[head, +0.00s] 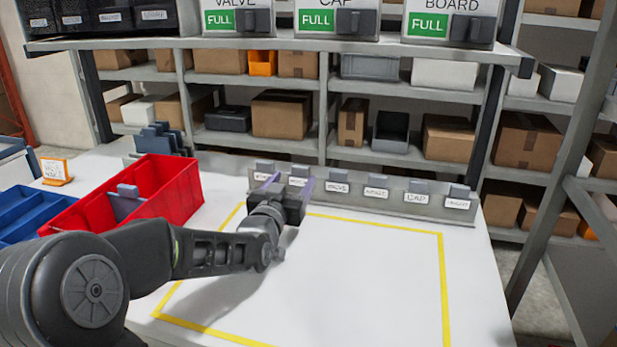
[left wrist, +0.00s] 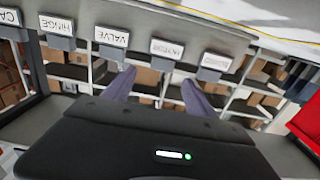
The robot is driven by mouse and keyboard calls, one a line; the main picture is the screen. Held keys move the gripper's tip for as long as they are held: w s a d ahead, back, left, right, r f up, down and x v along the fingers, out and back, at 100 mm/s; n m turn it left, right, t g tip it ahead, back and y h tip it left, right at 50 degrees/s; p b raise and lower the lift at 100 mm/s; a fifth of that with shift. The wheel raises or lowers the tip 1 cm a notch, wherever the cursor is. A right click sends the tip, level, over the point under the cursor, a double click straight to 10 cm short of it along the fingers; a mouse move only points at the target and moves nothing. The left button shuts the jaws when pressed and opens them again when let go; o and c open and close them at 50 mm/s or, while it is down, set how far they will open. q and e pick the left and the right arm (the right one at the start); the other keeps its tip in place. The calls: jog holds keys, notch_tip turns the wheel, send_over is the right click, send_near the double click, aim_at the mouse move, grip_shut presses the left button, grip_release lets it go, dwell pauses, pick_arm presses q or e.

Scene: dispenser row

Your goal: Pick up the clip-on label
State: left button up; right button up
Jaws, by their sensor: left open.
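Several clip-on labels sit in a row on a grey rail (head: 375,203) at the back of the white table. They include VALVE (head: 337,187), CAP (head: 416,198) and one between them (head: 376,193) that reads HINGE in the left wrist view (left wrist: 56,26). Two more labels at the rail's left end are partly behind my left gripper (head: 290,184). That gripper is open and empty, near the second label from the left. In the left wrist view, its two fingers (left wrist: 158,78) point toward that label (left wrist: 167,49), with VALVE (left wrist: 111,36) beside it. My right gripper is out of view.
Dispensers marked FULL (head: 341,20) stand on a shelf above. The yellow-outlined table area (head: 340,280) is clear.

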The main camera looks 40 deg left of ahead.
aim_at(299, 169)
pick_arm(q)
jog(key=shift+s, duration=0.1)
jog(key=shift+x, duration=1.4)
jog(key=shift+w+a+p, duration=0.15)
jog(key=shift+w+p, duration=0.25)
jog(key=x, duration=0.4)
jog(key=shift+w+a+p, duration=0.1)
jog(key=shift+a+p, duration=0.05)
jog(key=shift+p, duration=0.25)
jog(key=shift+c, duration=0.5)
jog(key=c, duration=1.3)
